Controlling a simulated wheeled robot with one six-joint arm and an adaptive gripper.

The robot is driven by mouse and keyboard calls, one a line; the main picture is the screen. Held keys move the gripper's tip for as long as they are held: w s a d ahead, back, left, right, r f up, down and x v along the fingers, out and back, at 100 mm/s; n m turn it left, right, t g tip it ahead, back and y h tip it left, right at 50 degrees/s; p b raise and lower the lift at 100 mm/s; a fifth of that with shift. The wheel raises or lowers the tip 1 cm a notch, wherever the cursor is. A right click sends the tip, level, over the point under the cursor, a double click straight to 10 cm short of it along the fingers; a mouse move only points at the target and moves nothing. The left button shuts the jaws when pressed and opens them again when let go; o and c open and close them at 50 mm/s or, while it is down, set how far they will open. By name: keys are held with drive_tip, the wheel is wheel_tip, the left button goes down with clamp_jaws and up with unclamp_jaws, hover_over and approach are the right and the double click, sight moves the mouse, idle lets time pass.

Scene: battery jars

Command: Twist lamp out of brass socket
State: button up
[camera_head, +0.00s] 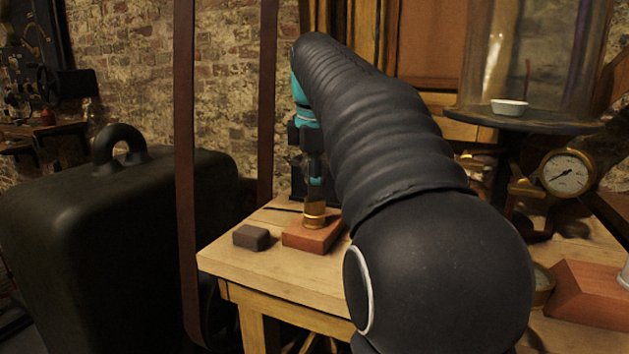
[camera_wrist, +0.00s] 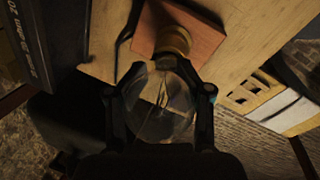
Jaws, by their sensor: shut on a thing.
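The lamp, a clear glass bulb (camera_wrist: 160,100), sits between the two fingers of my gripper (camera_wrist: 160,92) in the wrist view, which are shut on its sides. The brass socket (camera_wrist: 174,40) is at the bulb's neck, on a reddish wooden block (camera_wrist: 200,38). In the head view my gripper (camera_head: 314,178) points down over the brass socket (camera_head: 314,216), and the wooden block (camera_head: 309,235) rests on the table. The bulb is mostly hidden there by the fingers. I cannot tell whether the lamp is still seated in the socket.
The pale wooden table (camera_head: 270,279) carries a small dark block (camera_head: 251,237) left of the socket's base. A large dark case (camera_head: 110,230) stands at left, behind a dark upright strap (camera_head: 185,150). A brass gauge (camera_head: 566,173) and a glass jar (camera_head: 535,50) are at right.

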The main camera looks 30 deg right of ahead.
drive_tip(key=shift+r, duration=0.15)
drive_tip(key=shift+w+r+n+p, duration=0.1)
drive_tip(key=shift+n+p, duration=0.45)
drive_tip(key=shift+n, duration=0.05)
drive_tip(key=n+p, duration=0.1)
drive_tip(key=n, duration=0.1)
drive_tip(key=shift+n+y, duration=0.3)
drive_tip(key=shift+y, duration=0.1)
drive_tip(key=shift+f+n, duration=0.2)
drive_tip(key=shift+n, duration=0.3)
drive_tip(key=shift+n+y, duration=0.3)
drive_tip(key=shift+n, duration=0.5)
drive_tip(key=shift+a+f+n+g, duration=0.1)
drive_tip(key=shift+n+g, duration=0.2)
drive_tip(key=shift+n, duration=0.9)
drive_tip(key=n, duration=0.4)
drive_tip(key=shift+a+y, duration=0.1)
drive_tip(key=shift+y, duration=0.2)
